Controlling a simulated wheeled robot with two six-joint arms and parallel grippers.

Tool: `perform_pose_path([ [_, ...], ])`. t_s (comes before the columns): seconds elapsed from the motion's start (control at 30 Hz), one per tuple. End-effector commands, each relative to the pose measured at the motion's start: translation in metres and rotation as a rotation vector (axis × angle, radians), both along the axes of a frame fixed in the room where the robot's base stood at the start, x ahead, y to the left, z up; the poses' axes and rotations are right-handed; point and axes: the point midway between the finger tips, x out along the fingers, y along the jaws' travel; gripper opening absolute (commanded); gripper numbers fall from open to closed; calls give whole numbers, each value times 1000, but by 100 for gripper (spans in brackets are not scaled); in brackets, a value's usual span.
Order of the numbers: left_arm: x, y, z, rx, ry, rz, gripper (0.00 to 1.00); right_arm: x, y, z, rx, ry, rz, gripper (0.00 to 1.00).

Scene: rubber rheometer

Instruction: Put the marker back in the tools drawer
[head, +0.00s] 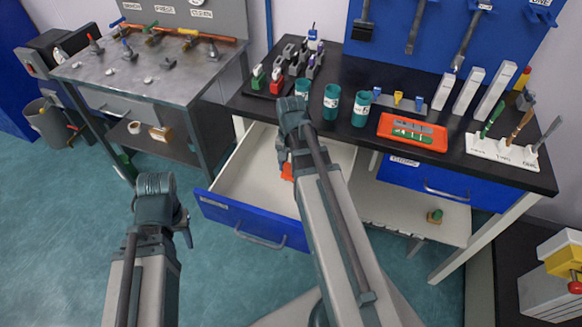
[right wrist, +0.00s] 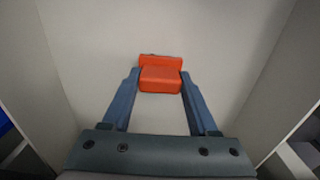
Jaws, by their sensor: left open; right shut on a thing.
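The open drawer has a blue front (head: 255,224) and a pale inside, and is pulled out from under the black bench at its left end. My right gripper (head: 286,168) reaches down into this drawer, partly hidden by its own arm. In the right wrist view, its two fingers (right wrist: 160,82) are shut on an orange-red block-like thing (right wrist: 160,79), which I take to be the marker, above the bare drawer bottom (right wrist: 215,35). I cannot tell whether it touches the bottom. My left gripper (head: 184,222) is open and empty, left of the drawer front.
A shut blue drawer (head: 425,182) sits at the right under the black bench (head: 463,172). Teal cups (head: 331,101), an orange tray (head: 412,133) and a white holder (head: 502,150) stand on the bench. A grey side table (head: 150,70) stands at the left. The drawer inside looks otherwise empty.

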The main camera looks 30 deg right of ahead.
Motion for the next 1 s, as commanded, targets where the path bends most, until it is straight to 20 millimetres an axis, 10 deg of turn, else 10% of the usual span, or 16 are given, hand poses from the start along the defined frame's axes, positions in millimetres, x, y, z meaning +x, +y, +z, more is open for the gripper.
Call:
perform_pose_path([
  [0.1,0,0,-5,0,0,0,44,0,0,-5,0,0,0,24],
  [0.13,0,0,-3,0,0,0,44,0,0,-3,0,0,0,65],
  [0.27,0,0,-3,0,0,0,44,0,0,-3,0,0,0,89],
  [1.0,0,0,30,0,0,0,44,0,0,30,0,0,0,90],
])
